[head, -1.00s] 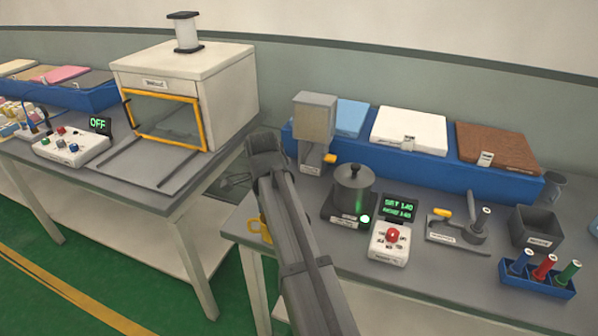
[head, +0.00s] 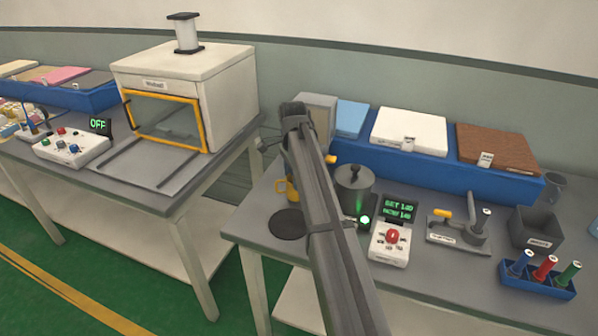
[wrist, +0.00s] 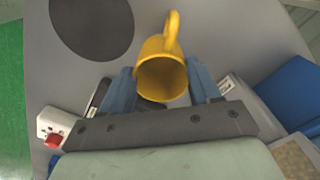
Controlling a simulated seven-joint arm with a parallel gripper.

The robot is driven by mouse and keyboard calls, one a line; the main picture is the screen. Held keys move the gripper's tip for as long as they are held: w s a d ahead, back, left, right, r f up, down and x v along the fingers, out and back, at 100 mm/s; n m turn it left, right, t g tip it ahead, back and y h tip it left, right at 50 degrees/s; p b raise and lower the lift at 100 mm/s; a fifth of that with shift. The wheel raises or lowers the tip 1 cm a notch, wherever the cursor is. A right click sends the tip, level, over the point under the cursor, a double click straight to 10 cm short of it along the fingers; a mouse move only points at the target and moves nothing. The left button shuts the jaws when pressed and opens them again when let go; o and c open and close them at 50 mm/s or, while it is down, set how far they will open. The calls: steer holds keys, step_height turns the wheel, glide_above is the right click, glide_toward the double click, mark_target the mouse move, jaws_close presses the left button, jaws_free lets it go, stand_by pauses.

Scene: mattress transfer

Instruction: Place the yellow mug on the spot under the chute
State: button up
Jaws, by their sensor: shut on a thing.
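My gripper (wrist: 163,82) is shut on the yellow mug (wrist: 164,50), with a blue finger on either side of it. In the wrist view the mug's mouth faces the camera and its handle points away. In the head view the mug (head: 282,190) shows in part at the left edge of my arm, beyond a dark round patch (head: 287,226). The grey chute box (head: 318,103), with a yellow lever, stands behind my arm, which covers much of it. The spot under the chute is hidden. I cannot tell the gap between mug and table.
A lidded pot (head: 354,182) stands close right of my arm, with a control box (head: 392,240) in front of it. A blue rack (head: 420,165) runs along the back. The table is clear around the dark patch. A gap separates the left table with its white oven (head: 185,75).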

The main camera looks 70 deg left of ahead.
steer(key=shift+w+a, duration=0.45)
steer(key=shift+a, duration=0.05)
steer(key=shift+w+a+f, duration=0.1)
steer(key=shift+w+a, duration=1.1)
steer(key=shift+w, duration=0.05)
steer(key=shift+s+d+f, duration=0.15)
steer(key=shift+f, duration=0.45)
steer(key=shift+f, duration=0.2)
steer(key=o, duration=1.4)
steer(key=shift+o, duration=0.2)
steer(key=shift+r, duration=0.15)
step_height(320, 180, up, 12)
